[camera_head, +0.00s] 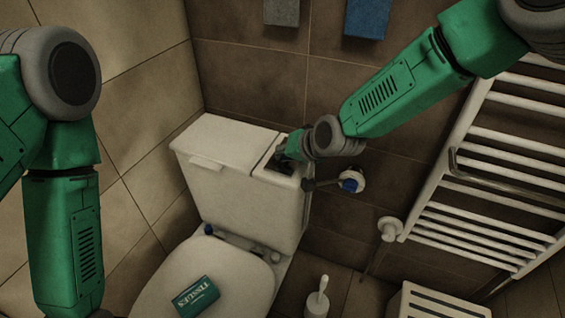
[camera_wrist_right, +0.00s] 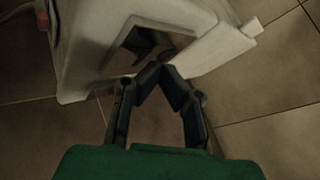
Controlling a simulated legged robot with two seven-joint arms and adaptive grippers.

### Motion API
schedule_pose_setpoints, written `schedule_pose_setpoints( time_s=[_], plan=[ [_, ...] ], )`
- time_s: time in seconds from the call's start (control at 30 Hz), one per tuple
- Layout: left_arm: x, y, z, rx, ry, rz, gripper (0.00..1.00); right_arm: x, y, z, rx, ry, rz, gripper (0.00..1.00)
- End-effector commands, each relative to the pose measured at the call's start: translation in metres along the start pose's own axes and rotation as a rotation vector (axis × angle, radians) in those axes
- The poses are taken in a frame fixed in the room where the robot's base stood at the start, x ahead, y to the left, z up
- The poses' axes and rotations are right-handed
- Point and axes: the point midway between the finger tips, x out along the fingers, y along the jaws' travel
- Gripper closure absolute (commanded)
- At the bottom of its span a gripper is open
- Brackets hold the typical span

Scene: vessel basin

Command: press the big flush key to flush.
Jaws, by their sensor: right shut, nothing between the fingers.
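The toilet's white cistern (camera_head: 235,195) stands against the tiled wall; it also shows in the wrist view (camera_wrist_right: 85,45). A wide white panel (camera_head: 222,138) with a small front tab covers the left of its top; it looks like a plate in the wrist view (camera_wrist_right: 207,50). Beside it is a dark recess (camera_wrist_right: 140,38). I cannot tell which part is the big flush key. My right gripper (camera_head: 281,164) is at the right part of the cistern top, its shut, empty fingertips (camera_wrist_right: 160,68) at the recess by the panel's edge. Contact is unclear. My left gripper is out of view.
A green tissue box (camera_head: 195,296) lies on the closed toilet lid (camera_head: 235,280). A blue-capped valve (camera_head: 350,184) and a white towel rail (camera_head: 490,185) are on the right. A toilet brush (camera_head: 318,300) stands below. My left arm hangs at the left.

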Motion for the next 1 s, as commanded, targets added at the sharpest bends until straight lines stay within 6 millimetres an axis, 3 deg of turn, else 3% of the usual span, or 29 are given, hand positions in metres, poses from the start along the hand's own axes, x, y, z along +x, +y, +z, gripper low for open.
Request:
schedule_pose_setpoints(
  time_s=[1.0],
  plan=[
    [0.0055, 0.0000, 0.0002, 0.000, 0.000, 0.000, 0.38, 0.0082, 0.0062, 0.0068, 0.001, -0.003, 0.001, 1.00]
  ],
)
